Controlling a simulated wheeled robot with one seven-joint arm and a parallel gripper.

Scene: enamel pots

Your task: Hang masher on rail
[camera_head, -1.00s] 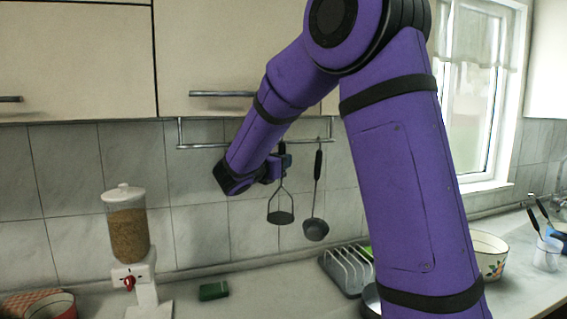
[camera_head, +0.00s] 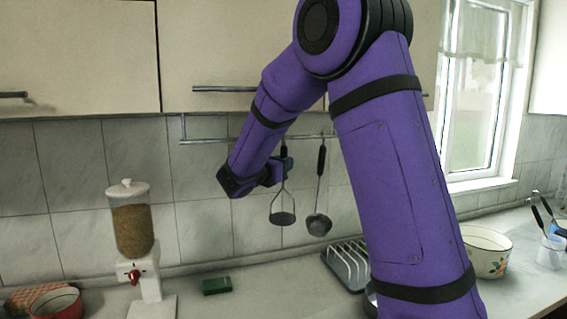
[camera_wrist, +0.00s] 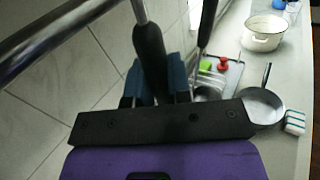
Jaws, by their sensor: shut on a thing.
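The masher (camera_head: 282,217) hangs upright below my gripper (camera_head: 284,163) in the head view, its round mashing plate lowest and its dark handle up near the rail. My gripper is shut on the masher's handle, which also shows large in the wrist view (camera_wrist: 150,55) between the blue-grey fingers (camera_wrist: 158,88). The metal rail (camera_head: 215,141) runs along the tiled wall under the cabinets. It crosses the upper left of the wrist view (camera_wrist: 50,35), close to the handle's top. Whether the masher's top end touches the rail I cannot tell.
A ladle (camera_head: 319,222) hangs from the rail just right of the masher. Below stand a dish rack (camera_head: 348,265) and a green sponge (camera_head: 217,286). A cereal dispenser (camera_head: 133,235) stands left, an enamel pot (camera_head: 486,252) right. The wall left of my gripper is clear.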

